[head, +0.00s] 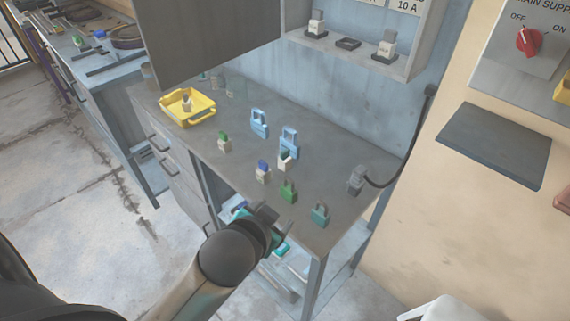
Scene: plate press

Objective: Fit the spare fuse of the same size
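An open fuse cabinet (430,45) hangs on the wall, with a "10 A" label. Two white fuses, a left one (317,22) and a right one (388,44), stand in dark holders. The middle holder (348,43) is empty. On the bench (325,170) stand loose pale fuses: a green-topped one (224,144), a blue-topped one (263,174) and another green-topped one (285,160). A dark-topped fuse (187,104) sits in a yellow tray (190,119). My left gripper (276,222) appears open and empty at the bench's front edge. My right gripper is out of view.
Two blue padlocks (259,123), a green padlock (288,191) and a teal padlock (320,213) stand on the bench. A corded plug (356,179) is at its right end. The cabinet door (205,38) overhangs the left. A red switch knob (529,41) seems turned to OFF.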

